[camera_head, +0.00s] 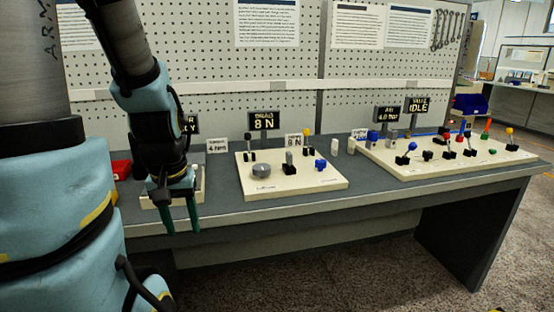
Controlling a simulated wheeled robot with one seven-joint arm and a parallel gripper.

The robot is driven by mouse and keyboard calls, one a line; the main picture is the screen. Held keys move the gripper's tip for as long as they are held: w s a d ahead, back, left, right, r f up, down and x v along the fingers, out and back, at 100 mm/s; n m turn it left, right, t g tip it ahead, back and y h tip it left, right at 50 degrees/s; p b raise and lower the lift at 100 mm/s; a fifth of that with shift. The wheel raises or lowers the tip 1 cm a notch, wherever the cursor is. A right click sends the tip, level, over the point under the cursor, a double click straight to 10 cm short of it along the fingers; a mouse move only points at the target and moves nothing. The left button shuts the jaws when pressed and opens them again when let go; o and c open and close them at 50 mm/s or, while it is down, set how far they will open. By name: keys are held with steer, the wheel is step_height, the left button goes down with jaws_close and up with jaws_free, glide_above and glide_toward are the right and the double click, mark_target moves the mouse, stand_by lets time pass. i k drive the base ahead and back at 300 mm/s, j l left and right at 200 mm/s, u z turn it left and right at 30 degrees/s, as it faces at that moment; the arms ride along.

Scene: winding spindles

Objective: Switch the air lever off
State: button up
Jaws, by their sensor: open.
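My gripper (181,222) hangs at the left front of the bench, its two green fingers apart and pointing down, with nothing between them. It is in front of a cream panel (150,201), which it partly hides. A long cream panel (440,166) on the right bears several small levers. Behind it stands a sign reading AIR (389,113). On that panel are a blue-knobbed lever (405,156) and a black and red lever (448,148). The labels are too small to read, so I cannot tell which is the air lever. My gripper is far left of this panel.
A middle cream panel (330,184) holds a grey round knob (261,171), small levers and a blue knob (321,164). A red bin (121,169) is at the left. A pegboard (290,68) with notices closes off the back. Open floor lies in front of the bench.

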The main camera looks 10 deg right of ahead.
mark_target(412, 147)
steer(key=l+u, duration=0.15)
steer(key=l, duration=0.6)
steer(key=l+u, duration=0.15)
steer(key=l, duration=0.55)
steer(key=k+l+u, duration=0.1)
steer(key=l, duration=0.6)
steer(key=k+l+u, duration=0.15)
steer(key=l, duration=0.55)
steer(key=k+l+u, duration=0.15)
steer(key=l, duration=0.55)
steer(key=k+l+u, duration=0.15)
steer(key=l, duration=0.5)
steer(key=k+l+u, duration=0.15)
steer(key=k+l, duration=0.15)
steer(key=l, duration=0.35)
steer(key=k+l+u, duration=0.1)
steer(key=k+l, duration=0.15)
steer(key=l, duration=0.35)
